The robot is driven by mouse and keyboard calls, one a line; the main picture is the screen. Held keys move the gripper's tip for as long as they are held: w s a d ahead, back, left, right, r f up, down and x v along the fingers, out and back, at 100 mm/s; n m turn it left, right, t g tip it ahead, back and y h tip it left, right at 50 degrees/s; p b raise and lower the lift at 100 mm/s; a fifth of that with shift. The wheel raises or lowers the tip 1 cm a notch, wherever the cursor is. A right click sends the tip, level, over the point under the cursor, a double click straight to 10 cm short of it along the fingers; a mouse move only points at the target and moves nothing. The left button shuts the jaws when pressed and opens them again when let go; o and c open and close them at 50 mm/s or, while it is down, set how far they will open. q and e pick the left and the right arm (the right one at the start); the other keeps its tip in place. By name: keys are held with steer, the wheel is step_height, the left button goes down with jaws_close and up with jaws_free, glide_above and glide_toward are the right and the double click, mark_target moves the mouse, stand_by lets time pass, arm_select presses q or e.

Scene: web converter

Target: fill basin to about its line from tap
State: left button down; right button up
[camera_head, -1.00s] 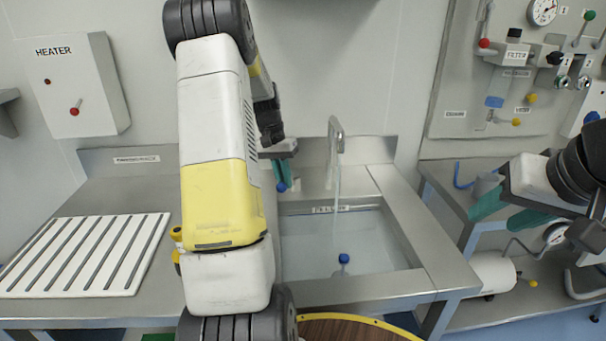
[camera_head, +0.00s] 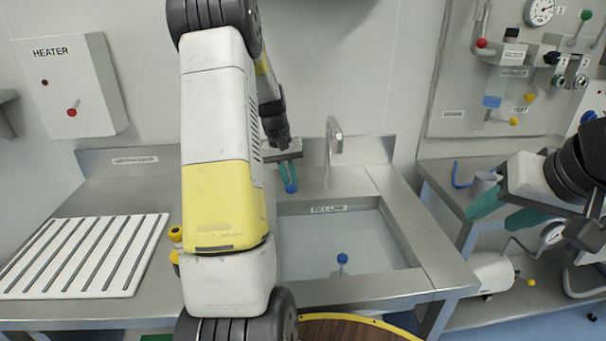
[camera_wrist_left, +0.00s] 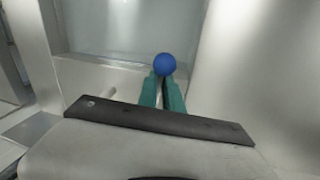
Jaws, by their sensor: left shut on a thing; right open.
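The sink basin (camera_head: 310,245) is set in the steel counter and holds pale water. A label reading like "fill line" (camera_head: 328,209) sits on its back wall, with the water surface close below it. The tap (camera_head: 334,140) stands behind the basin and no stream shows from it. My left gripper (camera_head: 288,172) is shut on a blue ball knob (camera_head: 291,187) beside the tap. The knob also shows between the fingertips in the left wrist view (camera_wrist_left: 165,64). My right gripper (camera_head: 500,210) is open and empty at the right. A blue-topped plug (camera_head: 342,258) stands in the basin.
A white slotted rack (camera_head: 85,255) lies on the left counter. A heater box (camera_head: 75,85) is on the wall. A valve panel (camera_head: 520,80) and a lower steel bench (camera_head: 450,190) are at right. A wooden round top (camera_head: 350,330) shows at the front.

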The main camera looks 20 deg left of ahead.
arm_select(q)
steer(key=shift+s+d+f+n, duration=0.1)
steer(key=shift+d+n, duration=0.25)
steer(key=shift+n, duration=0.1)
steer(key=shift+s+d+f+n, duration=0.1)
steer(key=shift+d+n, duration=0.2)
steer(key=shift+n, duration=0.15)
steer(key=c, duration=1.5)
jaws_free()
steer(key=shift+d+r, duration=0.1)
steer(key=shift+w, duration=0.1)
steer(key=r, duration=0.2)
steer(key=a+r, duration=0.1)
steer(key=r, duration=0.4)
steer(key=shift+s+a+r, duration=0.1)
steer(key=shift+s+a, duration=0.05)
steer(key=shift+s, duration=0.1)
steer(key=shift+r, duration=0.25)
